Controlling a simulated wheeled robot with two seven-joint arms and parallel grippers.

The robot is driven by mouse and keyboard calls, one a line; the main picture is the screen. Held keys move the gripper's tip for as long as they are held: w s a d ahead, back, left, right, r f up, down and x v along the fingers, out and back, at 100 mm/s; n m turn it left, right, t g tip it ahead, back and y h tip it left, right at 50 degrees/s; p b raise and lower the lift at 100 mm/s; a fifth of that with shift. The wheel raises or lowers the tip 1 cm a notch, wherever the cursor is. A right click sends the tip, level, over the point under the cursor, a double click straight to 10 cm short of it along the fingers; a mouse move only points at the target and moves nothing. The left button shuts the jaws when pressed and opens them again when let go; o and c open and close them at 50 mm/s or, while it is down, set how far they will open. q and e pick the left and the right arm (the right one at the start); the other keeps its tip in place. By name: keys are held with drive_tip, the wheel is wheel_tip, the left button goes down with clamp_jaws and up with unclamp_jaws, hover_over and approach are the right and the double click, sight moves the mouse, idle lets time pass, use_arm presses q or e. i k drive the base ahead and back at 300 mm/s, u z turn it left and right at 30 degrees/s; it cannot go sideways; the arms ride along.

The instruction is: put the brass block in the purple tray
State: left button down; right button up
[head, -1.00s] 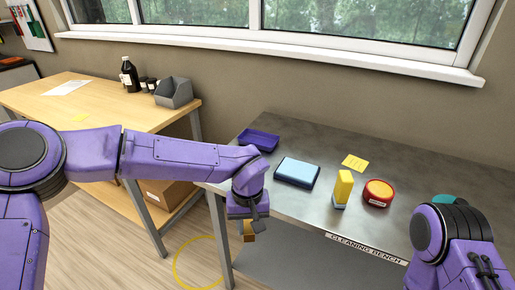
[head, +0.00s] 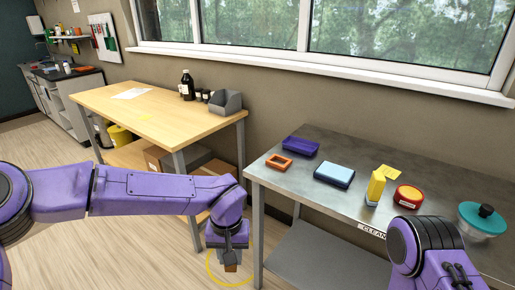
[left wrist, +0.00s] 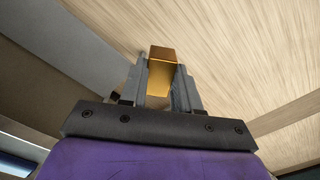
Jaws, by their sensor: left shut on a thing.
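My left gripper (head: 231,262) is shut on the brass block (head: 231,268) and holds it over the floor, left of the metal bench's front corner. In the left wrist view the block (left wrist: 165,72) sits between the two grey fingers, its end sticking out past them. The purple tray (head: 300,147) lies on the bench near its back left corner, with its inside looking empty. The gripper is apart from the tray, lower and nearer to me in the picture. Of my right arm only a part shows at the bottom right; its gripper is out of view.
A wooden table (head: 160,112) stands left.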

sight(300, 146)
drive_tip(key=u, duration=1.6)
drive_tip(key=i, duration=2)
drive_tip(key=z, duration=3.05)
